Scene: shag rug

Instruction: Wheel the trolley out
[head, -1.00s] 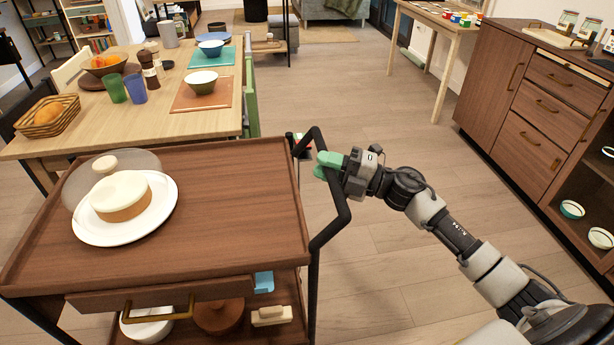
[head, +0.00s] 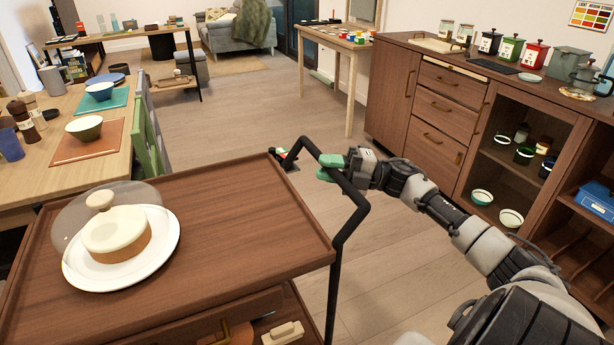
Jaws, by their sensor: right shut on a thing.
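The trolley (head: 225,225) has a brown wooden top and a black bar handle (head: 345,225) on its right side. A white plate (head: 75,272) with a cake (head: 117,237) under a clear dome (head: 75,215) stands on the top's left part. My right gripper (head: 333,168), with green fingers, is shut on the handle near its upper far end. Part of the lower shelf shows at the bottom, with a pale block-like item (head: 283,334) on it. My left gripper is not in view.
A dining table (head: 60,165) with bowls stands close at the left, a green chair (head: 148,140) at its side. A brown cabinet (head: 400,95) lines the right. Open wooden floor (head: 235,110) runs between them toward a grey sofa (head: 235,35). A small dark, red and green item (head: 285,158) lies beyond the handle.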

